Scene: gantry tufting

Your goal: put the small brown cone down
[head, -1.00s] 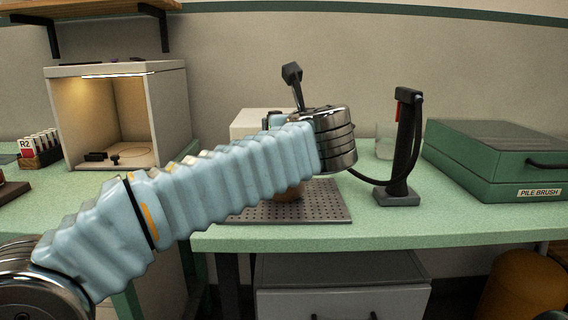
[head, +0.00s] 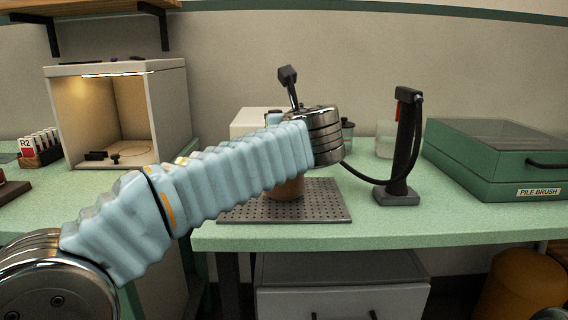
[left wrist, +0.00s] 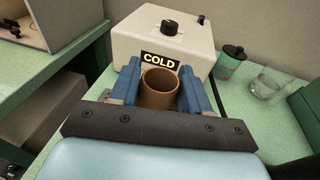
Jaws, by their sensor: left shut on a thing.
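The small brown cone (left wrist: 160,88) is between the blue fingers of my left gripper (left wrist: 159,80) in the left wrist view. It looks hollow, with its open rim facing up. My left gripper is shut on it. In the head view the brown cone (head: 285,189) shows only partly, below my sleeved left arm, over the grey perforated plate (head: 325,205). I cannot tell whether its base touches the plate. The left fingers are mostly hidden behind the arm in the head view. My right gripper is not in view.
A cream box labelled COLD (left wrist: 160,28) stands close behind the cone. A lidded green cup (left wrist: 231,62) and a clear glass (left wrist: 265,85) are to its right. A black handled tool on a stand (head: 403,150) and a green case (head: 500,165) stand farther right. The plate's right part is clear.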

